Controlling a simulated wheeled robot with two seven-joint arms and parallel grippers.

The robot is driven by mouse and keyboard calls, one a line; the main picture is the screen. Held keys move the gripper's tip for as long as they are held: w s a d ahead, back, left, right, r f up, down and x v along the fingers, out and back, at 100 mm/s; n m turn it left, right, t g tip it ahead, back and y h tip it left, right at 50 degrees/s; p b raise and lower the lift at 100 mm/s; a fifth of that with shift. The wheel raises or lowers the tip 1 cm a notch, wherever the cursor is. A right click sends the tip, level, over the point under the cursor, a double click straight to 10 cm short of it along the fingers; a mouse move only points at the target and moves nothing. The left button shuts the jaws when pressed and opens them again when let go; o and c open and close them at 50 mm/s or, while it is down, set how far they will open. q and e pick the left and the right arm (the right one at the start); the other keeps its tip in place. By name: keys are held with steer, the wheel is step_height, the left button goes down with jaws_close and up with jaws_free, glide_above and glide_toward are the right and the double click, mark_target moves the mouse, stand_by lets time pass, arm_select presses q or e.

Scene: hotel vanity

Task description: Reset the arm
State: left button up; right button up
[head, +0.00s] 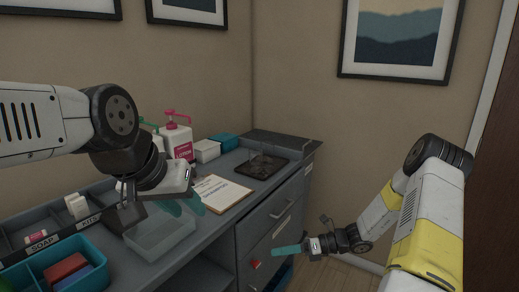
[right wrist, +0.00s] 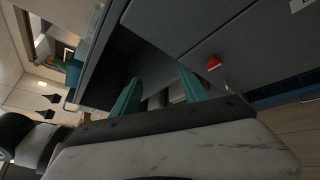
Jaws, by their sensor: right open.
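My left gripper (head: 183,206) hangs over the vanity counter above a clear bin (head: 160,240), its two teal fingers apart with nothing seen between them. My right arm comes in from the right, and its gripper (head: 287,250) is low in front of the drawer cabinet, pointing left. In the head view its fingers overlap side-on. In the right wrist view the right gripper (right wrist: 158,92) shows two teal fingers spread apart and empty, with the dark cabinet opening and grey drawer fronts beyond them.
The counter holds a lotion bottle (head: 178,142), a clipboard (head: 222,193), a black tray (head: 262,167) and a teal divided box (head: 92,268). Grey drawers (head: 268,240) face the right gripper closely. A red knob (right wrist: 213,63) shows there. Floor (head: 335,275) is open at lower right.

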steer(key=s+d+r+n+t+h, duration=0.1)
steer(key=s+d+r+n+h, duration=0.1)
steer(key=s+r+n+h, duration=0.2)
steer(key=s+d+r+n+t+h, duration=0.2)
steer(key=s+r+n+h, duration=0.2)
steer(key=s+r+n, duration=0.6)
steer(key=s+d+r+n+t+h, duration=0.1)
steer(key=s+r+n+h, duration=0.3)
steer(key=r+n, duration=1)
steer(key=shift+s+d+f+v, duration=0.2)
steer(key=shift+s+d+v, duration=0.1)
steer(key=shift+v, duration=2.55)
